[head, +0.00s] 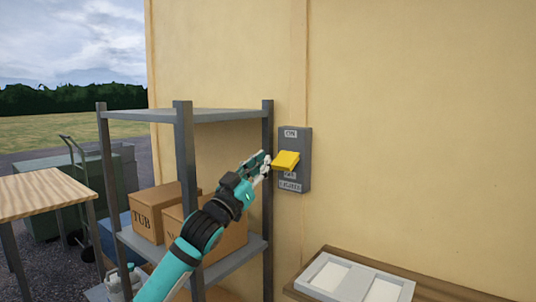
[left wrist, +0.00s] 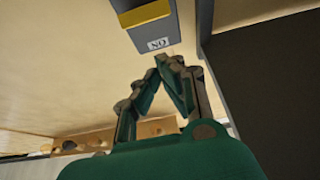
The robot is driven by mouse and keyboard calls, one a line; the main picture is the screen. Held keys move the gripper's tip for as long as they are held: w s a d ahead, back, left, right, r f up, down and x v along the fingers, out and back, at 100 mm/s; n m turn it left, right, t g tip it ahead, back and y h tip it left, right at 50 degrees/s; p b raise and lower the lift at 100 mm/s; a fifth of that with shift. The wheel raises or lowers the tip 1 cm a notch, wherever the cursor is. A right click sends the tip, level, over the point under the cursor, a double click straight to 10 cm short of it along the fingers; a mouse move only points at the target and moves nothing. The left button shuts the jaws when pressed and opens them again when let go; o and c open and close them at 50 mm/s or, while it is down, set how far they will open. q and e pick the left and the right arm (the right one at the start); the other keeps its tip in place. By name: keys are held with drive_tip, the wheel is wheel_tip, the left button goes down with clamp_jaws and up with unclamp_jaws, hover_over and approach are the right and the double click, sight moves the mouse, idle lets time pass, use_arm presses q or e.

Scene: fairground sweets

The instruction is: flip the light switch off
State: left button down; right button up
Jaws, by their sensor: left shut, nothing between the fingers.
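The light switch is a grey box (head: 304,150) on the yellow wall, with an ON label at its top, a partly covered OFF label below and a LIGHTS label at the bottom. Its yellow lever (head: 286,160) sticks out, its near end lower than the ON label and close above the OFF label. My left gripper (head: 265,162) is shut and empty, just left of the lever; I cannot tell whether they touch. In the left wrist view the shut fingertips (left wrist: 166,60) lie near the upside-down ON label of the box (left wrist: 153,40), with the yellow lever (left wrist: 145,13) beyond. My right gripper is not in view.
A grey metal shelf (head: 222,116) with cardboard boxes (head: 148,215) stands left of the switch, its post close to my left arm. A counter with a pale two-part tray (head: 355,279) is at lower right. A wooden table (head: 40,192) is at far left.

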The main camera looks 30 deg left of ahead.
use_arm(q)
drive_tip(key=s+f, duration=0.2)
drive_tip(key=shift+s+a+f+b, duration=0.1)
drive_tip(key=shift+s+f+b, duration=0.25)
drive_tip(key=shift+b, duration=0.05)
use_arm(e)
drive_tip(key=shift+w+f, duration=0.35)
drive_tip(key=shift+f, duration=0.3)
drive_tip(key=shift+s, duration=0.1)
